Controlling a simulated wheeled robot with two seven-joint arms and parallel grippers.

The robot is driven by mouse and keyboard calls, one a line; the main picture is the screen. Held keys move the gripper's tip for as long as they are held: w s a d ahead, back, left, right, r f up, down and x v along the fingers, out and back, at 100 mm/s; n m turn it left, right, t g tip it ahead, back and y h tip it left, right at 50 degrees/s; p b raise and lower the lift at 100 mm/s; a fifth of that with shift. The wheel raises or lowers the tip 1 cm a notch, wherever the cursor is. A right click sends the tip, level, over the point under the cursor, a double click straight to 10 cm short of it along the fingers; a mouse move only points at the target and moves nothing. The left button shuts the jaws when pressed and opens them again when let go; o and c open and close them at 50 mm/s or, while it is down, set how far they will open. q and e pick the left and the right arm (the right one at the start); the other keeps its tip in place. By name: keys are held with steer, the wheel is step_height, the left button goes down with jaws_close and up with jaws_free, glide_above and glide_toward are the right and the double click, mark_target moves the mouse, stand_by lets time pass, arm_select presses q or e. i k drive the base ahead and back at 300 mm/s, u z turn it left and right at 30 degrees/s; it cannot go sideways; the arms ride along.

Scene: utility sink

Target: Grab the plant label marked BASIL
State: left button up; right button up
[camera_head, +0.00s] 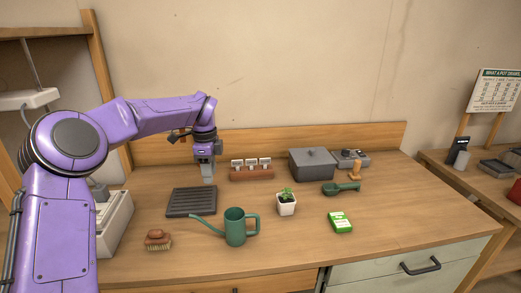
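Several small white plant labels stand upright in a reddish-brown holder (252,174) near the back of the wooden counter. They include a left label (237,163), a middle label (251,162) and a right label (265,161). Their writing is too small to read, so I cannot tell which is marked BASIL. My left gripper (207,176) points down just left of the holder, behind the dark grey ribbed tray (191,202). It looks apart from the labels. I cannot tell whether its fingers are open or shut. My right gripper is not in view.
The counter's right front is clear.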

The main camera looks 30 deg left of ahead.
mark_target(237, 164)
steer(key=i, duration=1.05)
steer(key=u, duration=0.3)
